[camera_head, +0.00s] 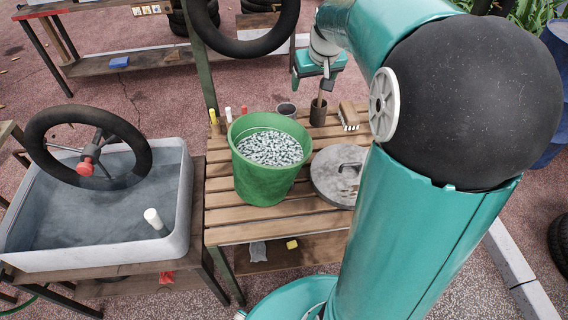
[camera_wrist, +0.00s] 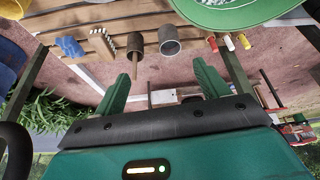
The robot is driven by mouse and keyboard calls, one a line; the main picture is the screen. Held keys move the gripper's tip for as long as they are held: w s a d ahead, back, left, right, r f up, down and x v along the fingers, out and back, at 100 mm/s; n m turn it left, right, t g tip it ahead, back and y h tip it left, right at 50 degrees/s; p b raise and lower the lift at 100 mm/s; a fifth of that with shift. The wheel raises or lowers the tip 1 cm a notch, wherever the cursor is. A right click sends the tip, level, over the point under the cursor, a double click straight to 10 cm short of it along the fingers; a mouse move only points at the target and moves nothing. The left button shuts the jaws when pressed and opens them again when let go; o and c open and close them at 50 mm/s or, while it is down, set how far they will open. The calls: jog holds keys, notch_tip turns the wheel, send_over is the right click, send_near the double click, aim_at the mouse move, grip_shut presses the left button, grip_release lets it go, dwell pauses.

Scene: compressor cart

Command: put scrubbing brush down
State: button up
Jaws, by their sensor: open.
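The scrubbing brush (camera_head: 349,115), a wooden block with pale bristles, lies on the slatted wooden table (camera_head: 232,232) to the right of a brown cup. It also shows in the wrist view (camera_wrist: 101,44), at upper left, apart from my fingers. My gripper (camera_head: 322,82) is above the back of the table, over the brown cup and left of the brush. In the wrist view my gripper's two green fingers (camera_wrist: 160,68) are spread apart with nothing between them. The brush looks tipped so its bristles face sideways.
The brown cup (camera_head: 317,113) holds an upright stick close to my gripper. A grey cup (camera_head: 287,111) stands beside it. A green bucket (camera_head: 262,180) of pellets and a round metal lid (camera_head: 335,180) occupy the table. A water basin (camera_head: 180,215) is at left.

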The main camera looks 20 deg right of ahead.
jog(key=s+a+r+n, duration=0.1)
jog(key=s+a+r, duration=0.3)
jog(key=s+a, duration=0.85)
jog(key=s+a+f, duration=0.2)
jog(key=s+a, duration=0.4)
jog(key=s, duration=0.5)
jog(key=shift+a+f+n+t+y, duration=0.3)
jog(key=shift+a+n+t+y, duration=0.1)
jog(key=shift+w, duration=0.1)
jog(key=shift+c, duration=0.3)
